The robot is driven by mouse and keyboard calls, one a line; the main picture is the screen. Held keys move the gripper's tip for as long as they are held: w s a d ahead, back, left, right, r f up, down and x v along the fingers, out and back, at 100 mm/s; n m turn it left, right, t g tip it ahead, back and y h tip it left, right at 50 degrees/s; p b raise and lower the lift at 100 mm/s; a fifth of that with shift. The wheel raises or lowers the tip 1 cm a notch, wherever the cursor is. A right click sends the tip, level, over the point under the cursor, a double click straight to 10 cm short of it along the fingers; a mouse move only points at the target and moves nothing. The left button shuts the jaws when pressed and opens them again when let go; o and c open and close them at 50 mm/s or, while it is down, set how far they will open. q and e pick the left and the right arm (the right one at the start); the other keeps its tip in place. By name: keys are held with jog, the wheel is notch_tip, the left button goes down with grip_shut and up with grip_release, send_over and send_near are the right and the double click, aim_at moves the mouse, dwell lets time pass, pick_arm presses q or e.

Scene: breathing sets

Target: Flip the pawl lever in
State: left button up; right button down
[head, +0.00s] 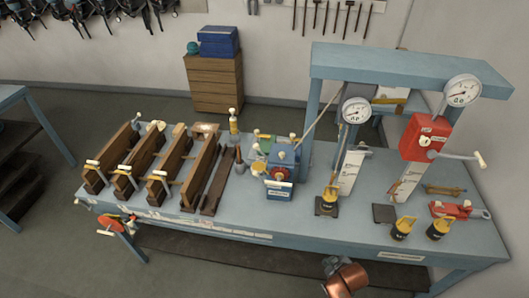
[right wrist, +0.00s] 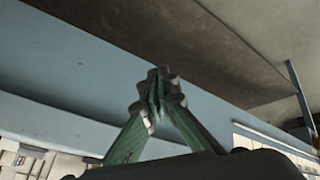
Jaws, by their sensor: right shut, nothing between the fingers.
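No part clearly shows as the pawl lever; at this size I cannot tell which handle it is. A blue winch-like unit (head: 282,160) with a red round part and pale knobs stands mid-bench. A red box (head: 424,137) with a white knob hangs on the right of the frame, and a pale-tipped handle (head: 478,158) sticks out to its right. My right gripper (head: 334,264) is low in front of the bench's front edge, apart from these units. In the right wrist view its green fingers (right wrist: 158,88) meet at the tips, empty. My left gripper is out of view.
The blue bench (head: 240,220) carries several wooden clamp-like blocks (head: 160,160) at left. A blue overhead frame (head: 400,68) with two dial gauges (head: 355,110) stands at right. Yellow-and-black weights (head: 400,229) and a red tool (head: 458,210) sit near the right end.

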aim_at(257, 146)
jog(key=w+a+r+n+t+y, duration=0.1)
jog(key=w+a+r+n, duration=0.5)
jog(key=r, duration=0.8)
jog(key=w+a+r+n+t+y+p, duration=0.1)
jog(key=w+a+r+n, duration=0.5)
jog(key=r, duration=0.9)
jog(key=w+a+r+n+t+y, duration=0.3)
jog(key=w+a+r+n, duration=0.3)
jog(key=r, duration=0.8)
jog(key=a+n, duration=0.1)
jog(key=n, duration=0.2)
jog(key=shift+w+a+r, duration=0.25)
jog(key=shift+w+a, duration=0.1)
jog(key=shift+w, duration=0.05)
jog(key=x, duration=0.4)
jog(key=p+x, duration=0.1)
jog(key=x, duration=0.4)
jog(key=p+x, duration=0.1)
jog(key=x, duration=0.4)
jog(key=shift+w+r, duration=0.15)
jog(key=shift+r, duration=0.1)
jog(key=shift+a, duration=0.1)
